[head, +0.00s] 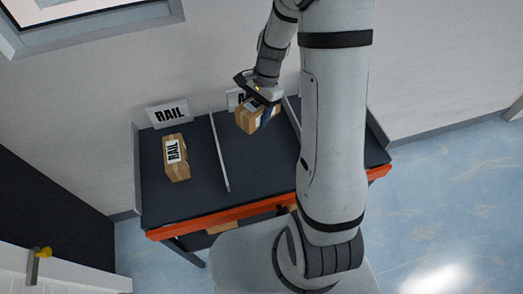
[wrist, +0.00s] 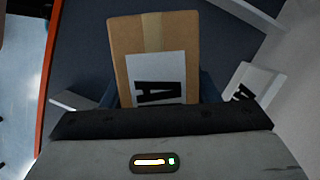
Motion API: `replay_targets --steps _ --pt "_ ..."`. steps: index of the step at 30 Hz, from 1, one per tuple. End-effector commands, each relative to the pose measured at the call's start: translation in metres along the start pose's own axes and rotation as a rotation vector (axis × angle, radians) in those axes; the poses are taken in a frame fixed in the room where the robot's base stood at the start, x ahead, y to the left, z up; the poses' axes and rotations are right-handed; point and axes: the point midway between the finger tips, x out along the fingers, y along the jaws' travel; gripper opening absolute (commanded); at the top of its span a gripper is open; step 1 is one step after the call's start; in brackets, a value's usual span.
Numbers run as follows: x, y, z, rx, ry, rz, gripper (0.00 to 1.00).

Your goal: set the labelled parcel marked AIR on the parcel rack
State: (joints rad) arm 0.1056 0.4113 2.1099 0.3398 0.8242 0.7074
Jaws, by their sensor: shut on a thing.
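My gripper (head: 264,112) is shut on a brown cardboard parcel (head: 246,121) with a pale label. In the wrist view the parcel (wrist: 189,42) sits between the fingers, and its label shows a large black "A"; the rest of the word is hidden by my gripper. The parcel rack (head: 258,172) is a dark surface with an orange front edge. The held parcel is over its middle bay, near the back; I cannot tell whether it touches the surface. A white sign (head: 234,98) starting with "A" stands behind it, mostly hidden.
A parcel labelled RAIL (head: 178,165) stands in the left bay, before a RAIL sign (head: 168,114). A thin pale divider (head: 219,150) separates the left and middle bays. My arm hides much of the right bay. The front of the middle bay is clear.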

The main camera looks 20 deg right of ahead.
Motion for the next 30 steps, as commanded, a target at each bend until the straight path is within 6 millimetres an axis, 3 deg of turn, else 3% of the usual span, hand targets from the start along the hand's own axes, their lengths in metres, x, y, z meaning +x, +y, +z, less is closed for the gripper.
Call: replay_targets --steps 3,9,18,25,30 --pt "0.006 0.011 0.005 0.247 0.002 -0.082 0.23" --pt "0.007 0.020 0.010 0.455 0.001 -0.142 0.23" --pt "0.054 0.021 -0.004 0.481 0.001 -0.144 0.23" --pt "0.072 0.021 -0.010 0.478 0.000 -0.144 0.23" --pt "0.096 0.021 -0.017 0.478 0.001 -0.144 0.23"
